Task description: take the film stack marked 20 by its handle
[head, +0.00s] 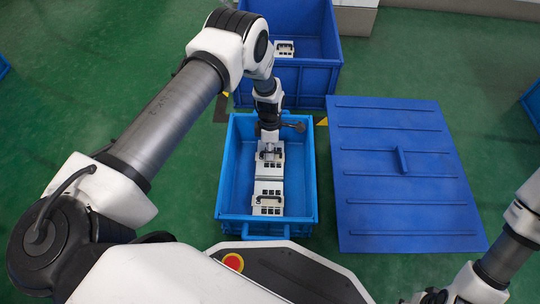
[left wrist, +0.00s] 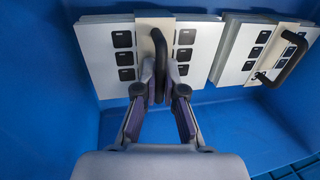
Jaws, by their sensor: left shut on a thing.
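My left gripper (head: 268,149) reaches down into the light blue crate (head: 226,178). In the left wrist view, its fingers (left wrist: 160,88) are shut on the black handle (left wrist: 158,50) of a pale film stack (left wrist: 93,48) with dark key squares. This stack is the farther one (head: 262,166) in the head view, partly hidden by my gripper. A second film stack (head: 268,199) with a black handle lies beside it, nearer to me; it also shows in the left wrist view (left wrist: 232,45). I cannot read a number on either stack. My right gripper is out of view.
A dark blue crate (head: 312,78) behind holds another stack (head: 285,48). A large blue ridged panel (head: 385,190) with a handle lies to the right of the light blue crate. The crate walls stand close around the stacks. Green floor is clear at the left.

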